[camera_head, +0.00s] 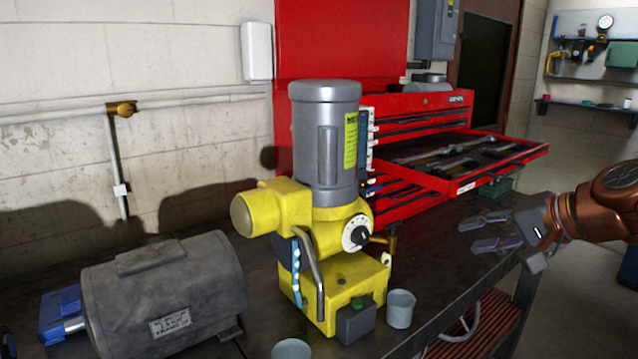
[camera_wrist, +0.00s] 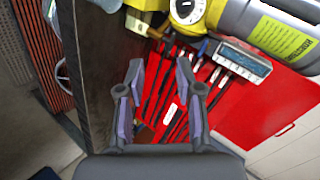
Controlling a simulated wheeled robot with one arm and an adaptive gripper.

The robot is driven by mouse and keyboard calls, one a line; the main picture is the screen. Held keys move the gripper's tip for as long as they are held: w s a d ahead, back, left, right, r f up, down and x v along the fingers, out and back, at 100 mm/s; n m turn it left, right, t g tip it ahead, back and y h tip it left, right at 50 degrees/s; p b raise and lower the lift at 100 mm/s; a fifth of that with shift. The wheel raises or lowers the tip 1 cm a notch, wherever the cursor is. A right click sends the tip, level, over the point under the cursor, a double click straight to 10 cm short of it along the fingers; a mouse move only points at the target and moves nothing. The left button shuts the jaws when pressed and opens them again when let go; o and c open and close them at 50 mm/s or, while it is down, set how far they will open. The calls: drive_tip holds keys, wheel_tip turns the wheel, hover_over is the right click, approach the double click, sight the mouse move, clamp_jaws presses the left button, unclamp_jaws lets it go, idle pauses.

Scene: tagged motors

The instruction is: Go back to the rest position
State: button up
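My gripper (camera_head: 488,232) is at the right of the head view, over or beside the right end of the dark workbench. Its two fingers are spread apart with nothing between them. In the wrist view my gripper (camera_wrist: 160,105) also shows open and empty, its purple-grey pads facing each other. A yellow and grey motor (camera_head: 325,180) with a yellow label stands upright on the bench, to the left of my gripper and apart from it. A dark grey motor (camera_head: 165,295) with a metal plate lies at the left front.
A red tool chest (camera_head: 420,125) with an open drawer (camera_head: 470,160) of tools stands behind my gripper. Grey cups (camera_head: 400,308) sit near the yellow motor, and a blue object (camera_head: 62,312) lies at the far left. Open floor (camera_head: 590,270) lies at the right.

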drive_tip(key=s+a+f+n+g+h+p, duration=0.25)
drive_tip(key=s+a+f+n+g, duration=0.3)
drive_tip(key=s+a+f, duration=0.6)
drive_tip(key=s+d+f+g+h+p, duration=0.1)
drive_tip(key=s+f+g+h, duration=0.1)
drive_tip(key=s, duration=0.6)
drive_tip(key=s+d+f+n+g+h+p, duration=0.1)
drive_tip(key=s+d+f+g+h+p, duration=0.1)
drive_tip(key=s, duration=0.7)
wheel_tip(320, 180, down, 2)
drive_tip(key=shift+s+f+g, duration=0.15)
drive_tip(key=shift+s+g, duration=0.1)
drive_tip(key=shift+g, duration=0.4)
